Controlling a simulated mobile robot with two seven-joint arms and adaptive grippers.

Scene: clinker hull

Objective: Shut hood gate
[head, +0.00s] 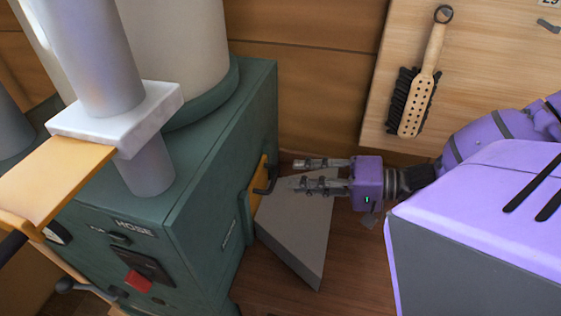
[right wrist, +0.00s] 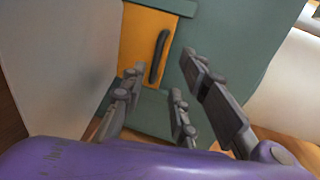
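A yellow plate (head: 55,175) sticks out to the left from a white block (head: 120,112) around a grey pipe (head: 97,55); it looks like a sliding gate. A yellow panel (head: 252,192) with a dark bar handle (head: 267,181) is on the side of a green cabinet (head: 190,190). The panel (right wrist: 142,45) and its handle (right wrist: 158,56) also show in the right wrist view. My right gripper (head: 299,174) is open and empty, its fingers pointing at the handle and apart from it. My left gripper is out of view.
A grey wedge-shaped block (head: 300,232) stands on the wooden floor below my right gripper, beside the cabinet. A brush (head: 421,85) hangs on a wooden board (head: 475,60). The cabinet front has a red switch (head: 138,281) and a HOSE label. A large cream cylinder (head: 185,60) stands on top.

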